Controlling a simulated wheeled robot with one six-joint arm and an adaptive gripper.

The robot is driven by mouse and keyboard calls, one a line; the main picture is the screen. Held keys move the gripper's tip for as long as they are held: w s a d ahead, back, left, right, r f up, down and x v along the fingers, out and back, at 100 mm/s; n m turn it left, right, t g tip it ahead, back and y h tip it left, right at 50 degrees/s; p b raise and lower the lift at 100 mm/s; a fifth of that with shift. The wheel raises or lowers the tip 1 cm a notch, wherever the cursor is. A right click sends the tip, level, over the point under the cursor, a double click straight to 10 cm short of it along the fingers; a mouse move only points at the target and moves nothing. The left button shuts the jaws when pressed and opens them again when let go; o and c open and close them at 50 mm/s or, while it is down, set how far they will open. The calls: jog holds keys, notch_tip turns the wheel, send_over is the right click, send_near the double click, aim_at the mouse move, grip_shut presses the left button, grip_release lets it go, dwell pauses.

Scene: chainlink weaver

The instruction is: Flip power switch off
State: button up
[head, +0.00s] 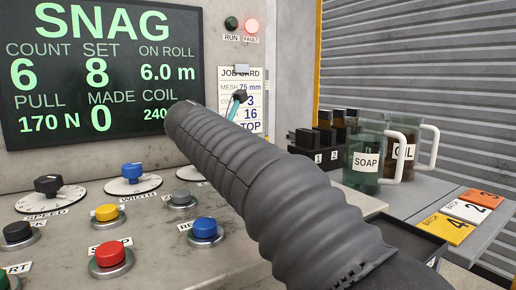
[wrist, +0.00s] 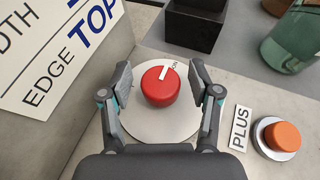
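A round red knob (wrist: 160,88) with a white pointer line sits on a pale round plate (wrist: 160,125) in the wrist view. I take it to be the power switch. Its pointer is toward the upper part of the plate, beside a small mark too small to read surely. My gripper (wrist: 160,75) is open, with one finger on each side of the knob and a small gap at each side. In the head view my arm hides the knob, and only a dark and teal bit of my gripper (head: 238,102) shows before the job card.
An orange button (wrist: 282,136) labelled PLUS is right of the knob. A black open box (wrist: 195,27) and a green jar (wrist: 292,42) stand beyond. The head view shows a lit FAULT lamp (head: 252,25), a SNAG screen (head: 100,70) and several panel buttons.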

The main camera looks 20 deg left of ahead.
jog(key=shift+d, duration=0.1)
jog(key=c, duration=1)
jog(key=shift+n+y, duration=0.3)
jog(key=shift+s+n+t+y+b, duration=0.1)
jog(key=shift+n+t+y+b, duration=0.3)
jog(key=shift+n+y, duration=0.6)
jog(key=n+y+p, duration=0.1)
jog(key=n+y, duration=0.1)
jog(key=y, duration=0.1)
jog(key=shift+r, duration=0.2)
jog(key=shift+f+n+g+y+p, duration=0.15)
jog(key=shift+n+g+y+p, duration=0.4)
jog(key=shift+n+y, duration=1.45)
jog(key=shift+n+g+y, duration=0.3)
jog(key=shift+g+y, duration=0.05)
jog(key=shift+y, duration=0.05)
